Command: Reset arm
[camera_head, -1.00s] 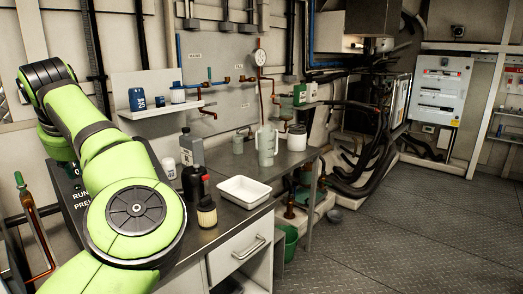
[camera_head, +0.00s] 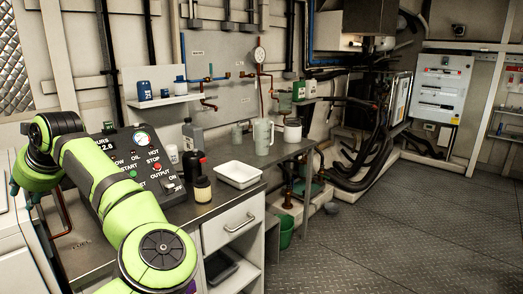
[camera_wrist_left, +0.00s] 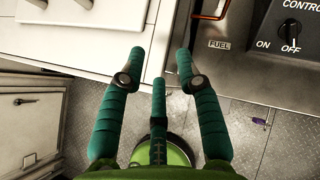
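My left arm (camera_head: 145,225) is lime green and reaches along the left side of the head view, bent at a dark elbow. My left gripper (camera_wrist_left: 160,62) has three teal fingers, spread apart with nothing between them. In the wrist view it points over the gap between a white cabinet and the metal counter, with the floor below. In the head view only part of the gripper (camera_head: 14,187) shows at the far left edge, beside the white unit. My right arm and gripper are not in view.
A black control panel (camera_head: 118,158) with buttons stands on the counter behind my arm. Bottles (camera_head: 192,134), a white tray (camera_head: 240,174) and a grey jug (camera_head: 263,136) stand further right. A white cabinet (camera_wrist_left: 90,42) lies close to the left fingers. Floor at right is clear.

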